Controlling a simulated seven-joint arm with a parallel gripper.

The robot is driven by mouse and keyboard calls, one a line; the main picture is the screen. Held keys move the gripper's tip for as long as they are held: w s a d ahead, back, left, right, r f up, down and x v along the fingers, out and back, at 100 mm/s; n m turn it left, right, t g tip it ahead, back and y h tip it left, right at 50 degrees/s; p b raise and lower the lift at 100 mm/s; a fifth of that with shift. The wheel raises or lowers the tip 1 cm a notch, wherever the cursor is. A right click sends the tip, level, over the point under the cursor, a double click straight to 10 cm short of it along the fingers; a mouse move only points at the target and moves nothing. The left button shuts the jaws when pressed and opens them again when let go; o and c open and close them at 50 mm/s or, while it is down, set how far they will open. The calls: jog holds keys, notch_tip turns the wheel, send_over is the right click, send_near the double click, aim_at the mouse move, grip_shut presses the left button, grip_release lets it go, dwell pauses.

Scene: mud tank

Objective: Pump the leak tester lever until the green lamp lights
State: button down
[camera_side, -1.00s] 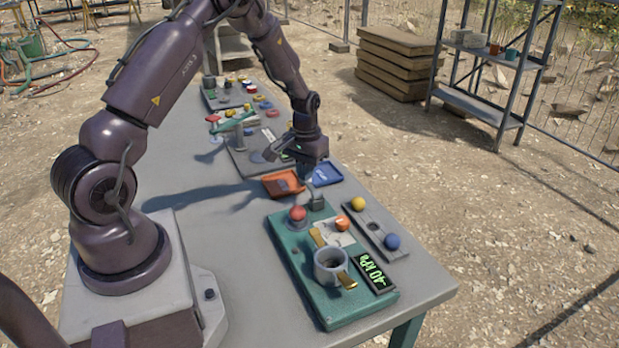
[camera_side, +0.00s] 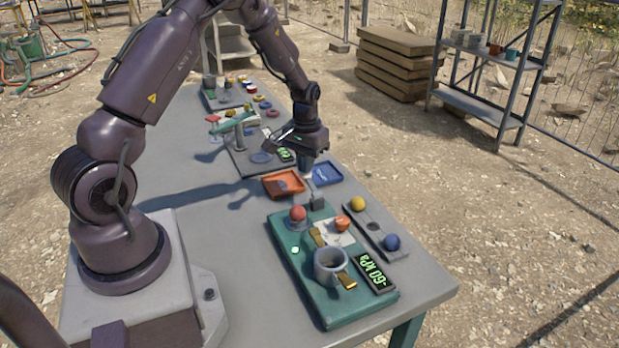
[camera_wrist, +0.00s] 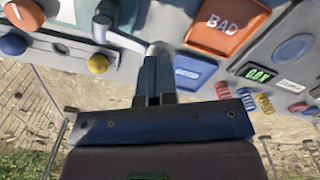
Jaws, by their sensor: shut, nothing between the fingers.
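The leak tester is a green board (camera_side: 318,308) at the front of the bench. Its display (camera_side: 375,273) reads -60 kPa in the side view. A small green lamp (camera_side: 295,250) on the board glows. The lever's grey mount (camera_side: 317,203) stands at the board's far end. In the wrist view a pale lever rod (camera_wrist: 125,38) runs to a grey end (camera_wrist: 160,47) at my fingertips; I cannot tell whether they touch.
An orange tray (camera_side: 270,187), marked BAD in the wrist view, and a blue tray (camera_side: 327,173) lie beyond the board.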

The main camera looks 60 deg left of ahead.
jog(key=shift+r, duration=2.45)
jog(key=shift+s+d+f, duration=0.15)
jog(key=shift+s+f, duration=0.05)
jog(key=shift+s, duration=0.15)
jog(key=s+d+r+m+t, duration=0.5)
jog(key=s+d+r+m, duration=0.1)
jog(key=s+d+r, duration=1.1)
jog(key=d+r, duration=0.3)
jog(key=r, duration=0.1)
jog(key=shift+s+d+t, duration=0.15)
jog(key=shift+d+t, duration=0.15)
jog(key=shift+d, duration=0.1)
